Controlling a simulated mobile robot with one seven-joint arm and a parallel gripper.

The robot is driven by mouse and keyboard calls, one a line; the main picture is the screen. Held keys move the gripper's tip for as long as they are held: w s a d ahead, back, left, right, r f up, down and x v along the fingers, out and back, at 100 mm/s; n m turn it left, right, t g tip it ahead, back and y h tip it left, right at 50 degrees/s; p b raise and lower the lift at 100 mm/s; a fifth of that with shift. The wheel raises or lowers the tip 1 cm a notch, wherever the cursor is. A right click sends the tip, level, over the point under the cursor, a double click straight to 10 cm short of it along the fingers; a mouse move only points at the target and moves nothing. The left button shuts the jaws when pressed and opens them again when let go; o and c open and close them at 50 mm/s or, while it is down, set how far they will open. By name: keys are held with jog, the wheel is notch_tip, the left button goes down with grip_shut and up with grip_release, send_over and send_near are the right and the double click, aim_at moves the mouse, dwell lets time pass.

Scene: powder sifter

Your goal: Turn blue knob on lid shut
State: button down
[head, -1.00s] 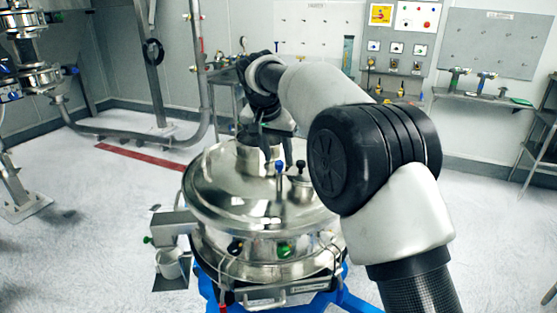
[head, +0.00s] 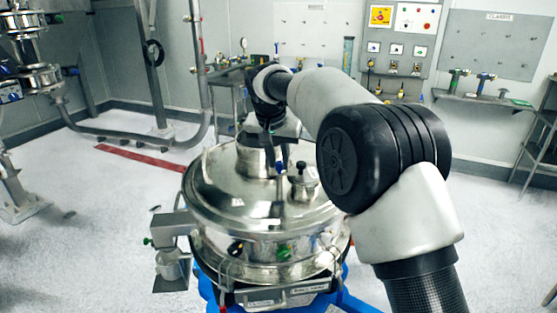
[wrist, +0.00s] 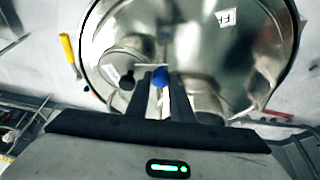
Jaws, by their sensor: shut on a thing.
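The blue knob (head: 279,167) stands on a thin upright stem on the shiny steel lid (head: 222,185) of the sifter. In the wrist view the blue knob (wrist: 159,80) sits between the tips of my two dark fingers. My gripper (wrist: 160,92) is shut on it from above. In the head view my gripper (head: 270,150) reaches down to the knob, and the fingers partly hide it. The lid (wrist: 215,50) fills much of the wrist view and rests on the sifter body.
A small black knob (head: 301,168) stands on a cap just right of the blue knob. A small cup (head: 170,265) hangs at the sifter's left. A yellow handle (wrist: 68,48) shows at the wrist view's left.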

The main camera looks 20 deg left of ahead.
jog(key=n+y, duration=0.1)
jog(key=n, duration=0.2)
jog(key=shift+d+p, duration=0.1)
jog(key=shift+p, duration=0.2)
jog(key=c, duration=1.6)
grip_release()
jog(key=shift+o, duration=0.2)
jog(key=v, duration=1.7)
jog(key=shift+d+r+p, duration=0.25)
jog(key=shift+p, duration=0.1)
jog(key=shift+w, duration=0.1)
